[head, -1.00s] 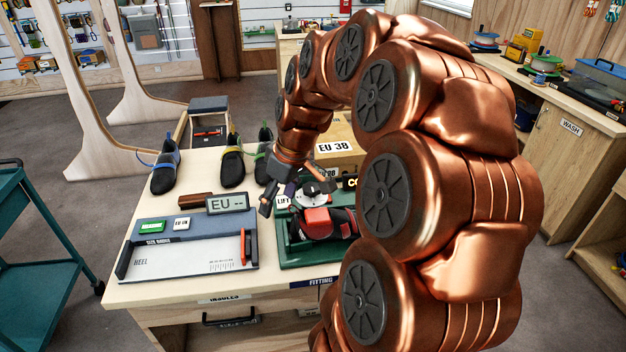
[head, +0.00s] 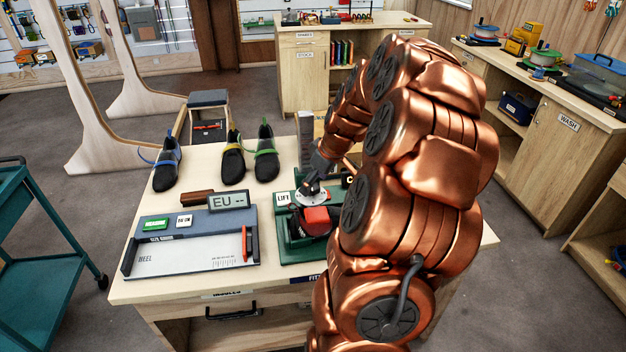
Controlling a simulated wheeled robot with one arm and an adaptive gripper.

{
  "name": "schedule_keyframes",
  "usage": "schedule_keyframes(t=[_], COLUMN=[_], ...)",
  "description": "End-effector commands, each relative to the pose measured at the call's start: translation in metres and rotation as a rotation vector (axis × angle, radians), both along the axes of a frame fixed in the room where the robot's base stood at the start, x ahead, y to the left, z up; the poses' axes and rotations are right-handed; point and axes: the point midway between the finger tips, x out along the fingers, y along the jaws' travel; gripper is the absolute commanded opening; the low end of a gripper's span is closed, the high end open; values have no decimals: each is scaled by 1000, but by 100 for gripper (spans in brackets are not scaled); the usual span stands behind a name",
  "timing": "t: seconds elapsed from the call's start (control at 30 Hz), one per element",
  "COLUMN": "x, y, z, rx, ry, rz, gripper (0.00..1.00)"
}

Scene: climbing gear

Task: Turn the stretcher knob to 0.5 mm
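The shoe stretcher is a green device (head: 290,254) on the workbench, with a red and black shoe (head: 316,218) in it. A round white dial (head: 301,198) with the knob area sits at its back, beside a "LIFT" label (head: 283,198). My gripper (head: 308,190) is pointed down at the dial from behind and right. Its dark fingers are at or just above the dial's centre and cover the knob. I cannot tell whether they touch the knob or how far they are apart. The dial's markings are too small to read.
A foot-measuring board (head: 190,257) with a display reading "EU --" (head: 228,201) lies left of the stretcher. Several dark shoes (head: 233,163) stand at the bench's back. A grey upright piece (head: 305,140) stands behind the dial. My arm hides the bench's right part.

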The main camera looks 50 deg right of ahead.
Motion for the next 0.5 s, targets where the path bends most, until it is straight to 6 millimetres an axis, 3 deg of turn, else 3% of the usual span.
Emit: schedule_keyframes(t=[0.2, 0.5], x=[4, 5], y=[1, 1], z=[-11, -13], rx=[2, -1], ry=[2, 0], rz=[1, 0], gripper=[74, 72])
